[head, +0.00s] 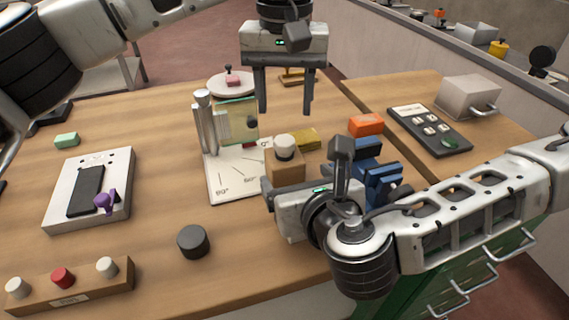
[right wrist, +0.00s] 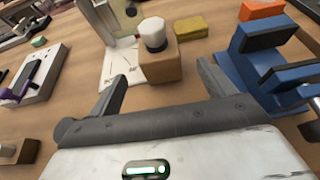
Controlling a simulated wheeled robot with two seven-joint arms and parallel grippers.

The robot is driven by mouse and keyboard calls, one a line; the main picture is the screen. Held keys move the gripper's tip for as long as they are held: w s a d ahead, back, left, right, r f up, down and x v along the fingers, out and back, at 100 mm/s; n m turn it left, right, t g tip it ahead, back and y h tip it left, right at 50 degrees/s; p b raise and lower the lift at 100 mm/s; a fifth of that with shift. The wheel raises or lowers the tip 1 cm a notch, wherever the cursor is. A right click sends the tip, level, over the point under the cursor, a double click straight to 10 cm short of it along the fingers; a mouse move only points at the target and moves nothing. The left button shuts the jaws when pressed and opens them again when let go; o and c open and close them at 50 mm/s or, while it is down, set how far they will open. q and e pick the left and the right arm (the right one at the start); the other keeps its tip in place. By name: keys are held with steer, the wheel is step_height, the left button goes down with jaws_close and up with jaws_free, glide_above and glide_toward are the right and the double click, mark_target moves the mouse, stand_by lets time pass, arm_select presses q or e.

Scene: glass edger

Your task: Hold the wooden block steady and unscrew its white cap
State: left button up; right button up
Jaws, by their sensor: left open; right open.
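The wooden block (head: 284,168) stands upright near the middle of the workbench, with the white cap (head: 284,147) on its top. The block (right wrist: 158,67) and cap (right wrist: 153,33) also show in the right wrist view, just beyond and between the fingers. My left gripper (head: 283,108) is open and empty, pointing down above and behind the block. My right gripper (right wrist: 160,90) is open and low in front of the block, apart from it as far as I can tell.
A blue vise (head: 372,170) stands close right of the block. A yellow sponge-like piece (head: 303,139) and an orange box (head: 366,125) lie behind. A glass pane on an angle-marked plate (head: 222,187) is left. A dark round knob (head: 193,241) sits front left; bench around it is clear.

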mark_target(282, 160)
steer(key=x, duration=1)
steer(key=shift+w+a, duration=0.1)
steer(key=shift+w, duration=0.1)
